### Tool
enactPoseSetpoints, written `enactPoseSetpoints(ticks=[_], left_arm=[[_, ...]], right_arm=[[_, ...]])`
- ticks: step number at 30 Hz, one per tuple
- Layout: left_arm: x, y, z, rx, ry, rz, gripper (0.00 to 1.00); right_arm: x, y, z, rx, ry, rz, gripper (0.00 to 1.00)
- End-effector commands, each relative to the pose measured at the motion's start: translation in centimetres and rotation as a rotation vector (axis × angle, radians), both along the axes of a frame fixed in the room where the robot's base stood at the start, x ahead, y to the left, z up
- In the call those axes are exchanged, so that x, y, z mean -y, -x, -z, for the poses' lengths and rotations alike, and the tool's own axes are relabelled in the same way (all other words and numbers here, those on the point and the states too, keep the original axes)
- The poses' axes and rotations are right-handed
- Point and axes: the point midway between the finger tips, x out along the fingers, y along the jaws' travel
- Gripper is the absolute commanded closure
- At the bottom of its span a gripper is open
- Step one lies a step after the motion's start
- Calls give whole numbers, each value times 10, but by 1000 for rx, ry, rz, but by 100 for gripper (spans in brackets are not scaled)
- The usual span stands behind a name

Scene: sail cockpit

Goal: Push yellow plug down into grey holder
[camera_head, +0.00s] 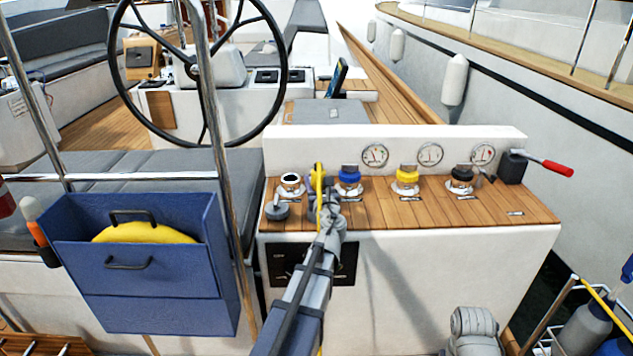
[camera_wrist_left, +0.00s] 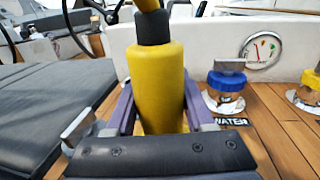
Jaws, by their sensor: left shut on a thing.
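The yellow plug (camera_wrist_left: 156,85) stands upright between the two purple fingers of my left gripper (camera_wrist_left: 158,112). It has a black collar and a yellow cable on top, and its lower end is hidden behind the gripper. In the head view, the plug (camera_head: 319,180) and my left gripper (camera_head: 325,212) are over the left part of the wooden ledge. Just left of them is a round silver-grey fitting with a dark opening (camera_head: 290,180). I cannot tell whether this is the grey holder, or whether the plug's end touches anything.
The blue cap (camera_head: 349,178), yellow cap (camera_head: 407,176) and black cap (camera_head: 461,175) stand right of the plug. A low white wall with gauges (camera_head: 375,155) rises behind. A red-handled lever (camera_head: 556,168) sticks out at the right. A steel post (camera_head: 215,150) stands left.

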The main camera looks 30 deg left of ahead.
Motion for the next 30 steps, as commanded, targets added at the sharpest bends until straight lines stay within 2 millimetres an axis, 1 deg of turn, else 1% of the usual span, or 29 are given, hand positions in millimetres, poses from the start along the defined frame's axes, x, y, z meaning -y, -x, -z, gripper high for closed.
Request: enactPoseSetpoints(ticks=[7, 8, 11, 20, 30], left_arm=[[0, 0, 6, 0, 0, 0, 100], [0, 0, 5, 0, 0, 0, 45], [0, 0, 5, 0, 0, 0, 34], [2, 2, 5, 0, 0, 0, 34], [18, 23, 5, 0, 0, 1, 34]], right_arm=[[0, 0, 6, 0, 0, 0, 100], [0, 0, 5, 0, 0, 0, 100], [0, 0, 5, 0, 0, 0, 100], [0, 0, 5, 0, 0, 0, 100], [0, 0, 5, 0, 0, 0, 100]])
